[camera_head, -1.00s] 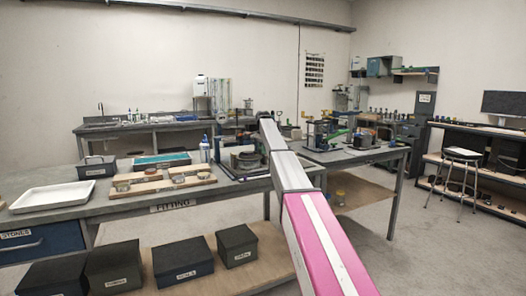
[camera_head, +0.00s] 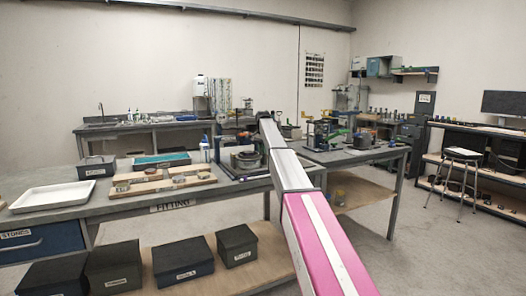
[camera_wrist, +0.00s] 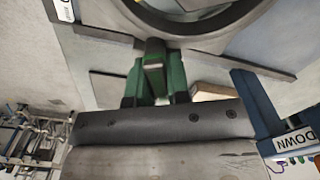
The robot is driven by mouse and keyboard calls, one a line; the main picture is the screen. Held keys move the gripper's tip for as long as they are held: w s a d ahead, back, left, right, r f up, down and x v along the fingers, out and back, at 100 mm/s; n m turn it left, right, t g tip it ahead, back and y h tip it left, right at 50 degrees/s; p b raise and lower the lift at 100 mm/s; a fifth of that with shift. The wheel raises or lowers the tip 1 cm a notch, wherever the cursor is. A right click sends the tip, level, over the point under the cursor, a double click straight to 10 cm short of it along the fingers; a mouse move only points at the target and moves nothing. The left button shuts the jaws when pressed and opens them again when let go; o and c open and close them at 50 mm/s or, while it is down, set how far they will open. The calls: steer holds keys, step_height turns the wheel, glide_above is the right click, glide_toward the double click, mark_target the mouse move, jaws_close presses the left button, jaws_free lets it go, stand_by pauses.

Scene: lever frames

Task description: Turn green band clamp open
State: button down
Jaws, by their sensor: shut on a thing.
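In the wrist view my gripper (camera_wrist: 154,78) reaches up from its dark body with screws. In the head view my arm runs to the fitting bench and hides my gripper. A round fixture (camera_head: 246,160) stands on the bench just left of the arm. The lever's full outline and its angle cannot be told.
A blue upright with a DOWN label (camera_wrist: 296,140) stands close to the right in the wrist view. A second bench (camera_head: 350,157) carries more fixtures.

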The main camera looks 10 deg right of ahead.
steer(key=n, duration=1.2)
steer(key=shift+d+n, duration=0.1)
steer(key=shift+n, duration=0.2)
stand_by(0.4)
steer(key=c, duration=1.1)
jaws_free()
steer(key=shift+r, duration=0.1)
step_height(320, 180, up, 11)
steer(key=shift+f, duration=0.2)
